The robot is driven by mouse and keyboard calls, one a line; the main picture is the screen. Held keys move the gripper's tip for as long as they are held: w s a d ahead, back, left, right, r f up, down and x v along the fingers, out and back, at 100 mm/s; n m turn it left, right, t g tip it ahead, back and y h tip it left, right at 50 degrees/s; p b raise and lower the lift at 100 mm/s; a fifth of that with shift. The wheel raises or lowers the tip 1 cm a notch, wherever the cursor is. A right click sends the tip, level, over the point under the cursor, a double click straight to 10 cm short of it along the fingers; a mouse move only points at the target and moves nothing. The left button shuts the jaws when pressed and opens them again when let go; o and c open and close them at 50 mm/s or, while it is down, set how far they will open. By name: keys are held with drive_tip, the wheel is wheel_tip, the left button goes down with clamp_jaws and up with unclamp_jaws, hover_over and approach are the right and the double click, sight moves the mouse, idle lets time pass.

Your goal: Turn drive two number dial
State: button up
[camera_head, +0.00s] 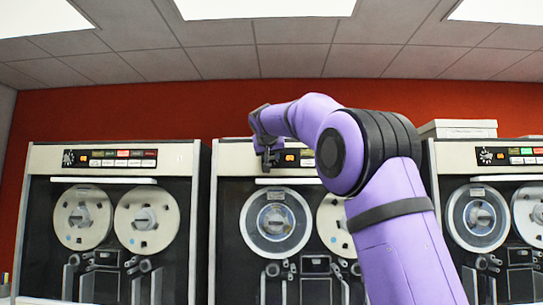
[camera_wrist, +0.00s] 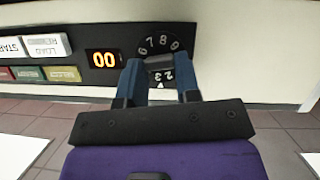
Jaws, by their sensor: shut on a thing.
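The number dial (camera_wrist: 160,44) is a black disc with white digits around its rim on the control strip of the middle tape drive (camera_head: 230,162). The wrist view shows it upside down, with several digits visible and others hidden behind the fingers. My gripper (camera_wrist: 158,66) has its two blue-grey fingers on either side of the dial's central knob and is shut on it. In the head view my gripper (camera_head: 268,155) covers the dial. Beside the dial, an orange display (camera_wrist: 104,59) reads 00; it also shows in the head view (camera_head: 290,158).
White LOAD (camera_wrist: 42,46) and START buttons and coloured buttons sit along the same strip. Other tape drives stand at the left (camera_head: 117,162) and right (camera_head: 488,170). A white box (camera_head: 458,128) rests on top at the right. My arm covers part of the middle drive.

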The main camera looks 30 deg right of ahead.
drive_tip(key=shift+n+g+h, duration=0.3)
drive_tip(key=shift+n, duration=0.2)
drive_tip(key=o, duration=0.9)
drive_tip(key=shift+a, duration=0.1)
drive_tip(key=v, duration=1)
drive_tip(key=shift+s+a, duration=0.25)
